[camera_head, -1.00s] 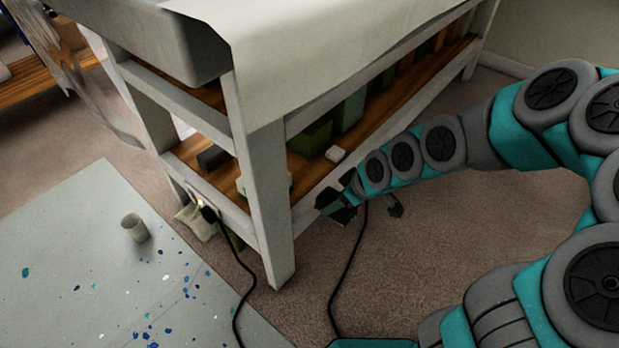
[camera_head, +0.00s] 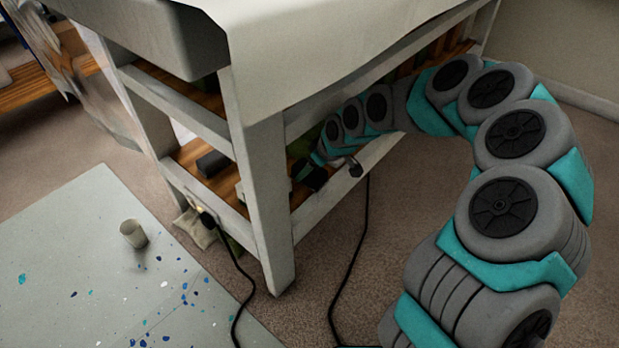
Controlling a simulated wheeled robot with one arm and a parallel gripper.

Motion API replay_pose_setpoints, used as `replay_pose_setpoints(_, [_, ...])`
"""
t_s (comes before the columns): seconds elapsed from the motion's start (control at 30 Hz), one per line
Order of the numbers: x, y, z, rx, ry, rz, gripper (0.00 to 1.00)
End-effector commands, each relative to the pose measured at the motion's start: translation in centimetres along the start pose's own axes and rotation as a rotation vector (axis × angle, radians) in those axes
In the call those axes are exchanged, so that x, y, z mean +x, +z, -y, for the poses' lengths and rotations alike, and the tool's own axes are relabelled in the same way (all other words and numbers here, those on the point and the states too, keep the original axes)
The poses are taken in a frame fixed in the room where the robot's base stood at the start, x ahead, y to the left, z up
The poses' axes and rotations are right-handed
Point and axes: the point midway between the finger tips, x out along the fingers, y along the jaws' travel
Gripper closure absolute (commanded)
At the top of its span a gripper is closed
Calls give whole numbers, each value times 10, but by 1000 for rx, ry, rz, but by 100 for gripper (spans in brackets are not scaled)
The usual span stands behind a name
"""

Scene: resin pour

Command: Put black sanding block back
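A dark, block-like thing (camera_head: 212,163) lies on the wooden lower shelf (camera_head: 190,153), left of the near white leg. I cannot tell whether it is the black sanding block. My gripper (camera_head: 330,172) is small and dark at the end of my arm, just right of that leg, at the lower shelf's long front opening. One dark part (camera_head: 313,179) shows at its left and another dark part (camera_head: 355,168) at its right. Whether the left part is a finger or a held block is unclear, as is the opening between the fingers.
The white leg (camera_head: 268,210) and the shelf's front rail (camera_head: 345,192) stand close to my gripper. Black cables (camera_head: 345,280) hang to the carpet. A cup (camera_head: 133,233) stands on a paint-spotted sheet (camera_head: 75,260) at left. A pale pouch (camera_head: 195,228) lies near the bench foot.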

Motion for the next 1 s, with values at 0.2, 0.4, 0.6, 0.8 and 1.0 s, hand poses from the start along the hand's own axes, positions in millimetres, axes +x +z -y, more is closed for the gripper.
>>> replay_pose_setpoints(0.2, [25, 15, 0, 2, -1, 3, 79])
replay_pose_setpoints(0.4, [29, 17, 0, 1, 0, 1, 79])
replay_pose_setpoints(0.6, [31, 18, 0, 1, 0, 1, 79])
replay_pose_setpoints(0.8, [30, 18, 0, 1, 0, 0, 13])
replay_pose_setpoints(1.0, [30, 18, 0, 1, 0, 0, 4])
